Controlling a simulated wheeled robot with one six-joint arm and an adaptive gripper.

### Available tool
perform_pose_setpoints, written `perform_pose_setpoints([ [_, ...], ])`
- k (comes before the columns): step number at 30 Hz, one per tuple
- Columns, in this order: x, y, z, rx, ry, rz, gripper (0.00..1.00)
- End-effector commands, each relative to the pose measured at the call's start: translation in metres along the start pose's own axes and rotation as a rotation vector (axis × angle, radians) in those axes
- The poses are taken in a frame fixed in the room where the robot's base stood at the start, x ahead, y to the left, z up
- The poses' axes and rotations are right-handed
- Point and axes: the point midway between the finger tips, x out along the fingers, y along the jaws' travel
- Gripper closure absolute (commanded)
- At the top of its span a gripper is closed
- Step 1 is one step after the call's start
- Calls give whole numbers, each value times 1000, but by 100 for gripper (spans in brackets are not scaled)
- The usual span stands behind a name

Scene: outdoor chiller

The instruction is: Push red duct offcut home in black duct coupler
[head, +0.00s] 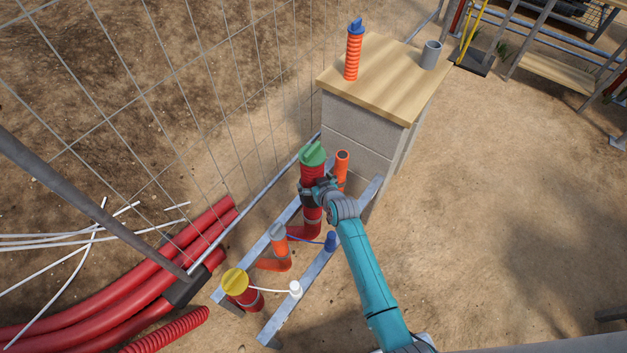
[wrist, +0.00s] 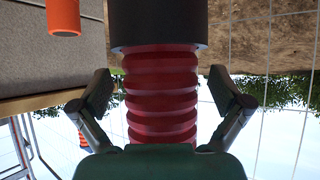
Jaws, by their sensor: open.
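The red duct offcut (head: 312,173) is a ribbed red tube standing upright with a green cap (head: 312,153) on top. In the wrist view, which is upside down, the offcut (wrist: 160,95) enters the black duct coupler (wrist: 158,25), with several ribs showing outside it. The green cap (wrist: 160,163) fills the bottom edge there. My gripper (wrist: 160,78) is open, one finger on each side of the offcut, with a small gap at each side. In the head view my gripper (head: 316,186) hides much of the coupler. How deep the offcut sits is hidden.
Beside it stand an open orange pipe (head: 342,158), a grey-capped orange pipe (head: 277,238) and a yellow-capped duct (head: 235,281), between metal rails (head: 316,250). A wood-topped block stand (head: 388,75) bears a blue-capped orange tube (head: 353,57) and grey cup (head: 431,55). Mesh fence runs left; open ground lies right.

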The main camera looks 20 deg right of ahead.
Motion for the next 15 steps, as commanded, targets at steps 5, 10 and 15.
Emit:
perform_pose_setpoints([
  [5, -20, 0, 0, 0, 1, 1, 0],
  [10, -37, 0, 0, 0, 1, 1, 0],
  [15, -53, 0, 0, 1, 1, 1, 0],
])
